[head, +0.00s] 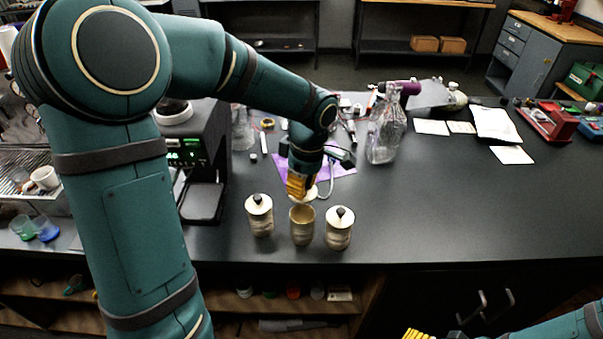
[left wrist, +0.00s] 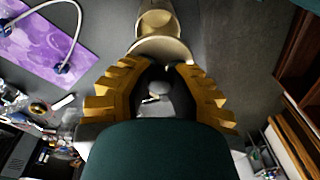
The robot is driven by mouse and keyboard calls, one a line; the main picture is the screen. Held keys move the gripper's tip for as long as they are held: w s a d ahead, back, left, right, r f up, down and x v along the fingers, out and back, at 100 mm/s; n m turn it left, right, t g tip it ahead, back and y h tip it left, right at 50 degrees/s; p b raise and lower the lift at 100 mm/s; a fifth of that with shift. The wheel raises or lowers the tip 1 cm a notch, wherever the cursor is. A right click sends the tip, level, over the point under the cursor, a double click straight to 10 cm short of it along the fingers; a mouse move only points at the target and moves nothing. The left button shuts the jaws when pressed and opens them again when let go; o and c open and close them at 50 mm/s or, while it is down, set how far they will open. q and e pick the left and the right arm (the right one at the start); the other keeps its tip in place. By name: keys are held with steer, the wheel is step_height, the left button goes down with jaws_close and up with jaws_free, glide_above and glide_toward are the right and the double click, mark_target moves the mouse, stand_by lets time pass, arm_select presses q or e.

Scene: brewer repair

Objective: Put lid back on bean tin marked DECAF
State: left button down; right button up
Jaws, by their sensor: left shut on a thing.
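Three cream tins stand in a row near the counter's front edge. The left tin (head: 260,217) and the right tin (head: 339,231) have lids with dark knobs. The middle tin (head: 302,229) is upright and open; I cannot read a DECAF mark on any tin. My left gripper (head: 299,188) is shut on a cream lid (left wrist: 162,50), just above and behind the middle tin. In the left wrist view the lid is at the fingertips (left wrist: 158,82), with the open tin (left wrist: 158,20) beyond it. My right gripper (head: 418,335) is cut off at the bottom edge.
A black coffee machine (head: 205,160) stands left of the tins. A purple mat (head: 335,167) with a white cable lies behind them. A glass vessel (head: 385,130) stands farther back. The counter (head: 450,205) right of the tins is clear.

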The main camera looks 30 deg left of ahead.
arm_select(q)
steer(key=shift+f, duration=0.15)
steer(key=shift+f+b, duration=2.4)
steer(key=shift+f, duration=0.85)
steer(key=shift+f+b, duration=0.2)
steer(key=shift+b, duration=0.35)
steer(key=shift+c, duration=1.7)
jaws_free()
steer(key=shift+r, duration=0.15)
